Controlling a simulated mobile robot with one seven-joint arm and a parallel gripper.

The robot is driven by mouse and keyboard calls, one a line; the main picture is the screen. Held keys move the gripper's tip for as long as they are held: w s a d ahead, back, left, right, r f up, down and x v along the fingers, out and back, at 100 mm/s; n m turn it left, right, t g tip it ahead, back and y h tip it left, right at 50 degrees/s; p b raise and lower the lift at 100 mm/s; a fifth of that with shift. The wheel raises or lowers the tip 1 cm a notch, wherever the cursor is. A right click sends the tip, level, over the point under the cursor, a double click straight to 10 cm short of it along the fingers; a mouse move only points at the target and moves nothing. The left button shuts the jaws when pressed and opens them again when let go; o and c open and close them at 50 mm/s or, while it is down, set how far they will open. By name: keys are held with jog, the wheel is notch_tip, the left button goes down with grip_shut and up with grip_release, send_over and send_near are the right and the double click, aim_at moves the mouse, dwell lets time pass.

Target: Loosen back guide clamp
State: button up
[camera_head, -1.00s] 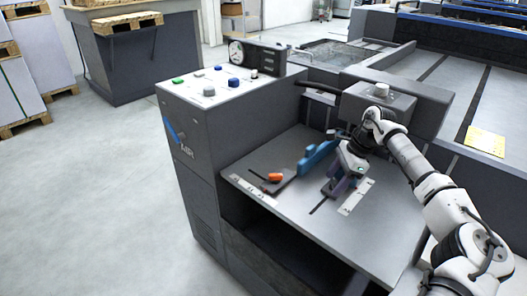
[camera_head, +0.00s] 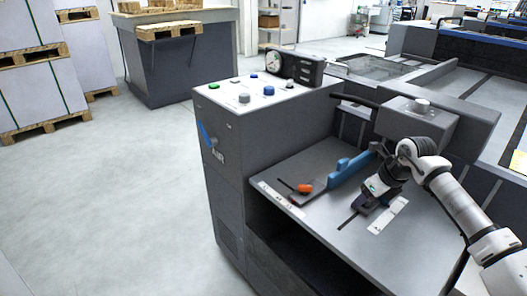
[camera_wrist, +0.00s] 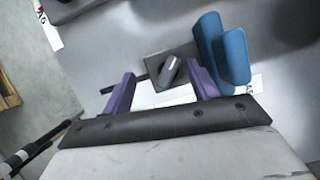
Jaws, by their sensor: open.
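In the wrist view, a dark clamp block with a small grey-black lever knob (camera_wrist: 171,69) stands on the table beside a blue guide (camera_wrist: 224,52). My gripper (camera_wrist: 160,70) is open, with one purple finger on each side of the block. The left finger is apart from the block; I cannot tell whether the right one touches it. In the head view, my gripper (camera_head: 362,205) is low over the table, right of the blue guide (camera_head: 350,169), and hides this clamp. Another dark block with an orange knob (camera_head: 305,188) sits left of the guide.
The grey machine table (camera_head: 330,240) has a slot and a white scale strip (camera_head: 389,216) near my gripper. A control panel (camera_head: 250,92) with buttons rises at the left. A dark machine housing (camera_head: 424,120) stands behind my arm. The table's front is clear.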

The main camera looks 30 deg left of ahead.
jog(key=m+t+p, duration=0.1)
jog(key=m, duration=0.2)
jog(key=shift+s+a+r+m+h, duration=0.1)
jog(key=shift+m+h, duration=0.3)
jog(key=m+t+h+p, duration=0.1)
jog(key=m+p, duration=0.1)
jog(key=m, duration=0.1)
jog(key=shift+a+r+m, duration=0.1)
jog(key=shift+r+m, duration=0.05)
jog(key=shift+m, duration=0.25)
jog(key=v, duration=1.3)
jog(key=s+a+r+n+g+y, duration=0.2)
jog(key=s+a, duration=0.5)
jog(key=a, duration=0.5)
jog(key=s+a+r+n+g+y, duration=0.2)
jog(key=s+a+y, duration=0.4)
jog(key=a, duration=0.6)
jog(key=shift+s+r+n+g, duration=0.4)
jog(key=shift+s+r+n, duration=0.2)
jog(key=shift+r+n, duration=0.4)
jog(key=shift+a+f, duration=0.1)
jog(key=shift+f, duration=0.05)
